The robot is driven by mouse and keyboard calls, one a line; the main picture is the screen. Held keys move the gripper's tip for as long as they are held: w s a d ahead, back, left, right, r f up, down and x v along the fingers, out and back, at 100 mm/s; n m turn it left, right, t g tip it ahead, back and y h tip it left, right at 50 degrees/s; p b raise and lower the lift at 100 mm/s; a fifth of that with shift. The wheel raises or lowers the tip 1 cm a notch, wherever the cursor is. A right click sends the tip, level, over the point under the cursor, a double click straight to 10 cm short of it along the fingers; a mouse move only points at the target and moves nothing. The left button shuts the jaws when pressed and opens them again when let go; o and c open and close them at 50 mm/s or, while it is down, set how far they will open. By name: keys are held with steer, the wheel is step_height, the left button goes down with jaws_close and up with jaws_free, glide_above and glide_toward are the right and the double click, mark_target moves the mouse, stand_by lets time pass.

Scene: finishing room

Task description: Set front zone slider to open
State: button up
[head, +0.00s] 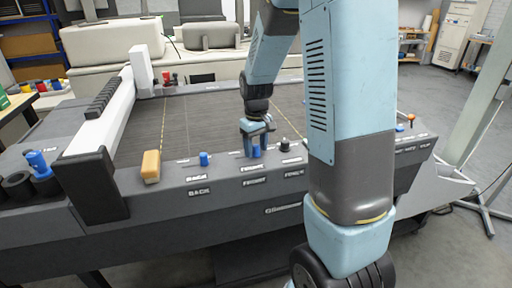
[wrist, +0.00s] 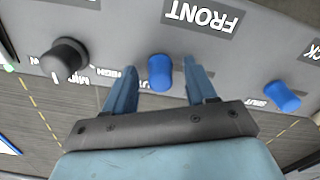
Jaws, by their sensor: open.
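The front zone slider is a blue knob (head: 256,152) on the table's grey front rail, above a FRONT label (head: 254,182). In the wrist view the blue knob (wrist: 160,74) stands between the two fingers of my gripper (wrist: 161,68), with a gap on each side. My gripper (head: 257,147) is open and points down over the rail, astride the knob. The FRONT label (wrist: 203,14) reads upside down in the wrist view. The small print beside this knob is partly hidden by the fingers, so its setting cannot be read.
The back slider, another blue knob (head: 204,159), is to the left; it also shows in the wrist view (wrist: 282,97). A black round knob (head: 285,146) is to the right. A tan block (head: 151,166) and a white gantry beam (head: 103,115) stand farther left.

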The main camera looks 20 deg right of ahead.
steer(key=shift+f, duration=0.1)
steer(key=shift+c, duration=0.3)
jaws_close()
stand_by(0.4)
